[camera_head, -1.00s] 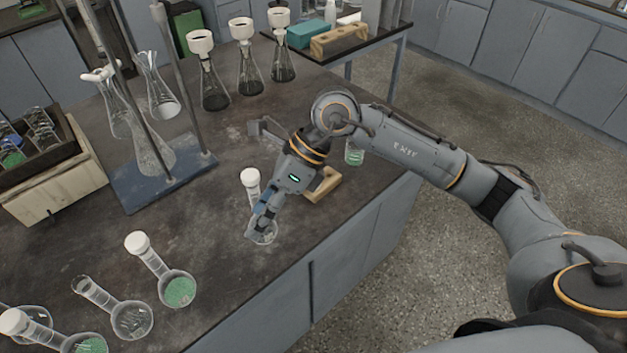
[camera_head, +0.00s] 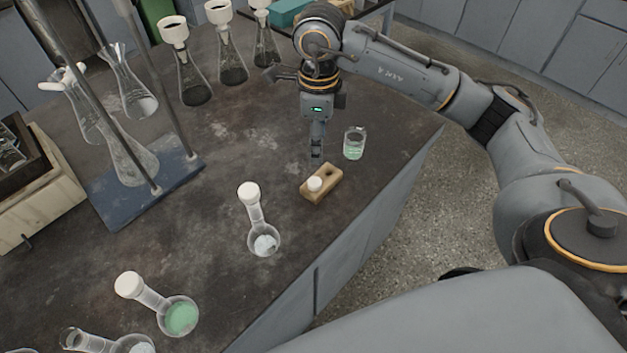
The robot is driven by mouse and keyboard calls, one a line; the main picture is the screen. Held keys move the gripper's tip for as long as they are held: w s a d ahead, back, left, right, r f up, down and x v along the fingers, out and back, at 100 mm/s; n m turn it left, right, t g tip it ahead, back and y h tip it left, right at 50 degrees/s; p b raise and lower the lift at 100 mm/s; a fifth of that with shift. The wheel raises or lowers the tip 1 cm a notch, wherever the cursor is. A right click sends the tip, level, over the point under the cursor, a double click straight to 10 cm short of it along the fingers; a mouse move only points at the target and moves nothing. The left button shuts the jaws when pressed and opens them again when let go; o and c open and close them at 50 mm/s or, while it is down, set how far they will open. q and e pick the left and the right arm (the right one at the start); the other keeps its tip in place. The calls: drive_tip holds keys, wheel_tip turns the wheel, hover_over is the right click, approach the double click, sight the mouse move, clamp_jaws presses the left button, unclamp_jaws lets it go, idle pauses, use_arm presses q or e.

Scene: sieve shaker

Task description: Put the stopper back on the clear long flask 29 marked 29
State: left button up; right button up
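A long-necked flask with a white cap (camera_head: 264,243) stands on the dark bench, with whitish contents. A second capped flask (camera_head: 180,317) holds green contents. At the bottom left a clear long flask (camera_head: 80,340) has an open neck and is cut off by the frame. I cannot read a 29 on any of them. A white stopper (camera_head: 315,184) sits on a small wooden block (camera_head: 332,190). My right gripper (camera_head: 317,158) points down just behind the block, apart from the stopper. Its fingers look narrow from this side, so their opening is unclear. My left gripper is out of view.
A metal stand with a blue base (camera_head: 150,195) holds glassware at the left. Several dark-filled flasks (camera_head: 195,85) with white funnels stand behind. The middle of the bench is clear.

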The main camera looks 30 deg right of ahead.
drive_tip(key=p, duration=0.1)
hover_over(315, 182)
drive_tip(key=f, duration=0.8)
drive_tip(key=shift+s+f, duration=0.15)
drive_tip(key=shift+s, duration=0.25)
drive_tip(key=shift+f, duration=0.3)
drive_tip(key=shift+w+f+p, duration=0.15)
drive_tip(key=shift+f+p, duration=0.2)
drive_tip(key=shift+p, duration=0.15)
drive_tip(key=f, duration=0.3)
drive_tip(key=f+p, duration=0.1)
drive_tip(key=shift+w+f, duration=0.15)
drive_tip(key=shift+w, duration=0.15)
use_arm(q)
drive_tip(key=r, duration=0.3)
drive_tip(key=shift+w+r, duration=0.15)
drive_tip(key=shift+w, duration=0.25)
